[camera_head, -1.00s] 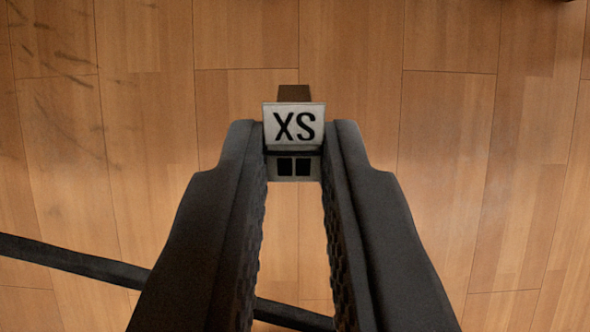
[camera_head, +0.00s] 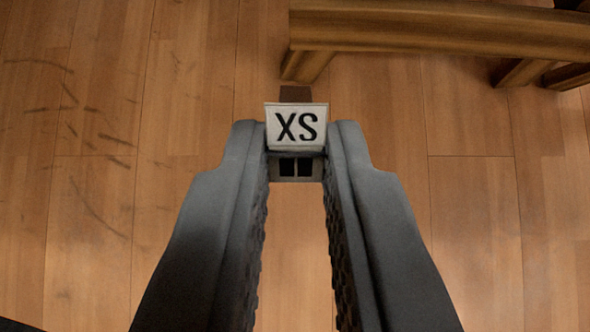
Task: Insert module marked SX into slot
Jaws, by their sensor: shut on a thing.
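My gripper (camera_head: 296,150) is shut on a small module (camera_head: 297,124) with a pale label plate. The module sits between the two dark fingertips. Below the label are two dark square openings, and a brown part sticks out beyond its far side. The slot is not in view.
A wooden beam (camera_head: 430,28) with short legs, like part of a piece of furniture, crosses the upper right. The wood plank floor (camera_head: 100,230) is otherwise bare, with dark scuffs at the left.

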